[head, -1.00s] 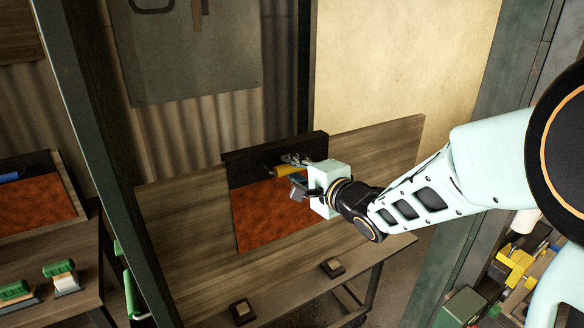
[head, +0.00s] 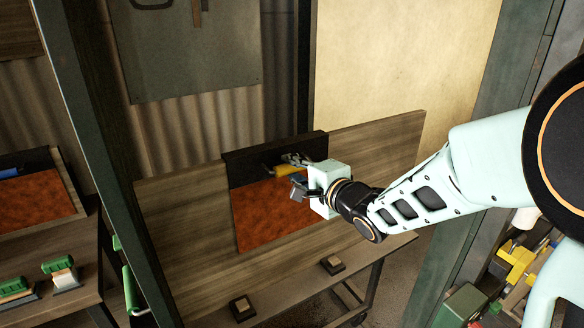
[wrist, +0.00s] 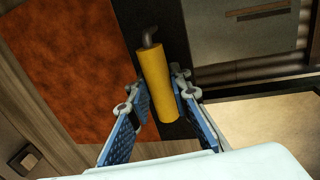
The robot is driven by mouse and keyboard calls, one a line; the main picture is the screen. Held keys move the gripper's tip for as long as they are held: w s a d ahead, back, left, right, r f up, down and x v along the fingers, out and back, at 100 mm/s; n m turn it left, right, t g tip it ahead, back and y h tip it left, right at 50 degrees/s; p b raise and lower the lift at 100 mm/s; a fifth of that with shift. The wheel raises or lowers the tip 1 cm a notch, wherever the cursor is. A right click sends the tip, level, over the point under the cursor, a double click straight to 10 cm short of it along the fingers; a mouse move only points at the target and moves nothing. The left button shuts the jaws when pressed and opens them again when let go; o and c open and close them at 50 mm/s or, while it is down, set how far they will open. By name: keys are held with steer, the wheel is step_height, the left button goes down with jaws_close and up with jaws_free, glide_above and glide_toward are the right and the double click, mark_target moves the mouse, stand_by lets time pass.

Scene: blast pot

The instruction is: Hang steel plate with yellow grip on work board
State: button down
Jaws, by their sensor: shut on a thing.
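The steel plate (head: 266,214) has a rust-orange face and a black top band; it also shows in the wrist view (wrist: 66,62). It stands upright against the front of the wooden work board (head: 376,143), its dark top edge at or slightly over the board's top edge. I cannot tell whether it is hooked over the board. The yellow grip (head: 287,171) sits on the black band. My gripper (head: 298,174) is shut on the yellow grip, which shows between the two blue-padded fingers (wrist: 160,104) in the wrist view.
Two small dark blocks (head: 332,264) (head: 242,309) sit on the ledge below the board. A green post (head: 97,150) stands at the left. Another rusty plate with a blue grip (head: 38,205) and green-handled brushes (head: 60,272) lie beyond it. Yellow items (head: 516,262) are at lower right.

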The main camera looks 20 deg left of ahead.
steer(key=shift+f, duration=0.35)
stand_by(0.5)
